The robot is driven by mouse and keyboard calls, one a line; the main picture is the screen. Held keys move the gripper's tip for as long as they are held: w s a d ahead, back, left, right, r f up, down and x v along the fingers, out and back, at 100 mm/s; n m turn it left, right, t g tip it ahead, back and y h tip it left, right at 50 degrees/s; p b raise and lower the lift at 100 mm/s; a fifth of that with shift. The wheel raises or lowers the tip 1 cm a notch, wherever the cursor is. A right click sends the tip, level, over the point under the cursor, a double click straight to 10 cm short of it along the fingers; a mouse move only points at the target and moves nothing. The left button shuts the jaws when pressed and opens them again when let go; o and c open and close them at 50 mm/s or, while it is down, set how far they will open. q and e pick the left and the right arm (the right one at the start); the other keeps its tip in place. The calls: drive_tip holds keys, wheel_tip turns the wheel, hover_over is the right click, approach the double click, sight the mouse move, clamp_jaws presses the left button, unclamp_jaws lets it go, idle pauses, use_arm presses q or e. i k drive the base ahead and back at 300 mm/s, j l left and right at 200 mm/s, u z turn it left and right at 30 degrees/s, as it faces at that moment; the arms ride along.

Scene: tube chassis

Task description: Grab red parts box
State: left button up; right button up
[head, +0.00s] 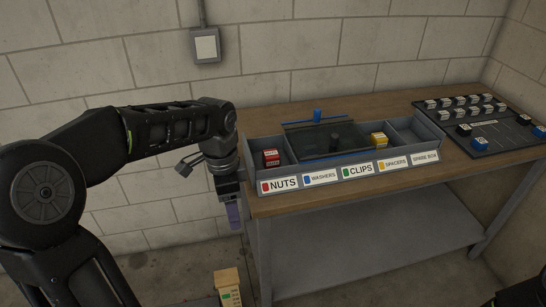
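The red parts box (271,157) is small and sits in the leftmost compartment of the grey sorting tray (411,163), above the NUTS label (279,185). My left gripper (234,222) hangs in front of the bench's left end, left of and below the tray, pointing down. It is apart from the red box. Its fingers are small and dark here, and I cannot tell whether they are open or shut. My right gripper is not in view; only a dark piece of my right arm shows at the bottom right.
A yellow box (379,140) sits in the tray's right part. A black board (490,125) with several switches lies at the right of the wooden bench (350,105). A yellowish box (228,285) stands low at the bottom.

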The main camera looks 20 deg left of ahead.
sight(271, 157)
drive_tip(key=i, duration=0.95)
